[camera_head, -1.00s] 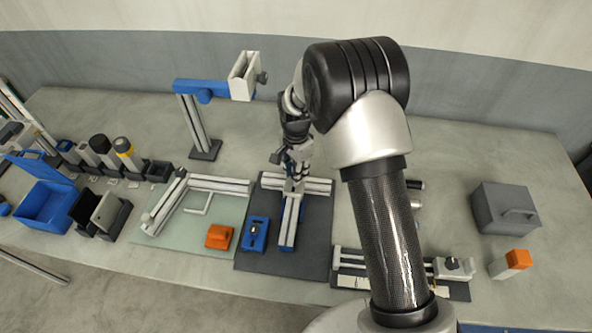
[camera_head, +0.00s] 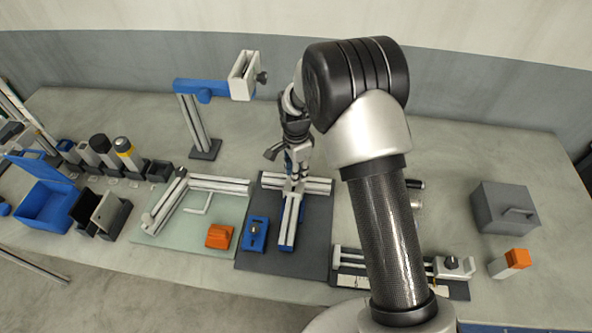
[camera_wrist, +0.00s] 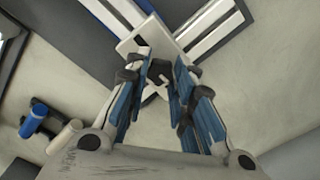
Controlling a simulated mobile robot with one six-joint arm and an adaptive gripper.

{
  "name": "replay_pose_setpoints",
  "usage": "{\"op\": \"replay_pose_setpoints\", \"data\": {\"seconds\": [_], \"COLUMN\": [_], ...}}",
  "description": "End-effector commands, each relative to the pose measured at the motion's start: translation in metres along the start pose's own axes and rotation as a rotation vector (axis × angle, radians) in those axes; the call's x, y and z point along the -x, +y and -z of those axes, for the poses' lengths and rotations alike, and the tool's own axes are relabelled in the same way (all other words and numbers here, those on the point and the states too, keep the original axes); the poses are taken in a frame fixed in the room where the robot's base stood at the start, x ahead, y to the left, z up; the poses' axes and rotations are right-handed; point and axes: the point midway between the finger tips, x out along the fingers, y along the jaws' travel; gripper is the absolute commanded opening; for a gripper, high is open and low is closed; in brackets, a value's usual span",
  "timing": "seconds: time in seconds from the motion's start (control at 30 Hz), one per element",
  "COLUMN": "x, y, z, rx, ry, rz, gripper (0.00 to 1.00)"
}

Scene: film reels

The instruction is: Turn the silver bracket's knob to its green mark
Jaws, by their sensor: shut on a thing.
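In the wrist view a dark knob (camera_wrist: 158,70) with a pale pointer sits at a whitish plate (camera_wrist: 146,38) of the silver bracket. My gripper (camera_wrist: 157,84) has its blue-padded fingers either side of the knob and is shut on it. In the head view my gripper (camera_head: 294,168) points down at the junction of the silver bracket's rails (camera_head: 318,186), on a dark mat (camera_head: 316,235). The knob is hidden there by my gripper. I cannot make out a green mark in either view.
A blue block (camera_head: 255,238) and an orange block (camera_head: 219,236) lie near the bracket. A blue-armed stand (camera_head: 198,130) rises behind to the left. A grey box (camera_head: 500,212) stands at right. Bare bench lies behind the mat.

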Motion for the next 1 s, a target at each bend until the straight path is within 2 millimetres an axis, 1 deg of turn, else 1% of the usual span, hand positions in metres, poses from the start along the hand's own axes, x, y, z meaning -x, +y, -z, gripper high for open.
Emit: {"op": "replay_pose_setpoints", "data": {"seconds": [0.83,0.87,1.0], "x": [0.0003,0.0002,0.0002], "y": [-0.0001,-0.0001,-0.0001], "z": [0.0001,0.0001,0.0001], "rx": [-0.007,-0.007,-0.007], "ry": [0.0,0.0,0.0], "rz": [0.0,0.0,0.0], "gripper": [0.0,0.25,0.34]}}
